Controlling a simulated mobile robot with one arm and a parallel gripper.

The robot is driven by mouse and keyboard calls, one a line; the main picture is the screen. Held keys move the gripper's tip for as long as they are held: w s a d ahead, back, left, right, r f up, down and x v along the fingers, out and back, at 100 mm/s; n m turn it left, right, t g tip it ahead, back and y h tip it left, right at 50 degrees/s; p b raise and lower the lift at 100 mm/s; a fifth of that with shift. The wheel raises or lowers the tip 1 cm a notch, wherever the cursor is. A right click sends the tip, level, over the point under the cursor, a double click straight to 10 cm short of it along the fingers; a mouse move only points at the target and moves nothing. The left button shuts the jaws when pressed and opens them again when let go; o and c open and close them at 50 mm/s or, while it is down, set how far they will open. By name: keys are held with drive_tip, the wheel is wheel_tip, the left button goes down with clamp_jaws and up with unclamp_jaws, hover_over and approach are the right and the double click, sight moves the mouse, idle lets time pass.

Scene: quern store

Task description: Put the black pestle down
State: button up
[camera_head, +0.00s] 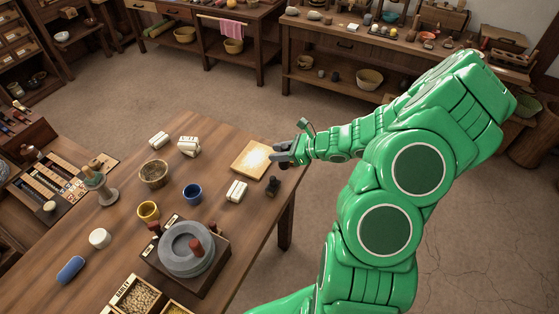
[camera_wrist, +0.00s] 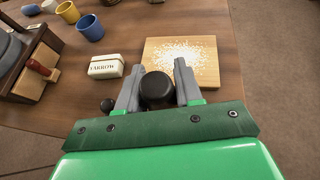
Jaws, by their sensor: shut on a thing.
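My gripper (camera_head: 285,153) is at the right edge of the table, by the right corner of a light wooden board (camera_head: 239,168). In the wrist view my gripper (camera_wrist: 158,86) is shut on the black pestle (camera_wrist: 157,91), whose dark rounded top shows between the grey fingers. The pestle's lower end is hidden, so I cannot tell whether it touches anything. The board (camera_wrist: 151,55) lies just beyond the fingers, with pale meal scattered over its middle.
A small black object (camera_head: 272,187) stands near a white box (camera_head: 236,190); the wrist view shows that box's label, YARROW (camera_wrist: 105,67). A blue cup (camera_head: 192,193), yellow cup (camera_head: 148,211) and stone quern (camera_head: 187,249) stand further left. Bare table (camera_head: 222,142) lies left of the board.

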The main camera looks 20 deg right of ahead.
drive_tip(key=shift+f, duration=1.95)
drive_tip(key=shift+f, duration=0.1)
drive_tip(key=o, duration=1.1)
drive_tip(key=shift+c, duration=0.2)
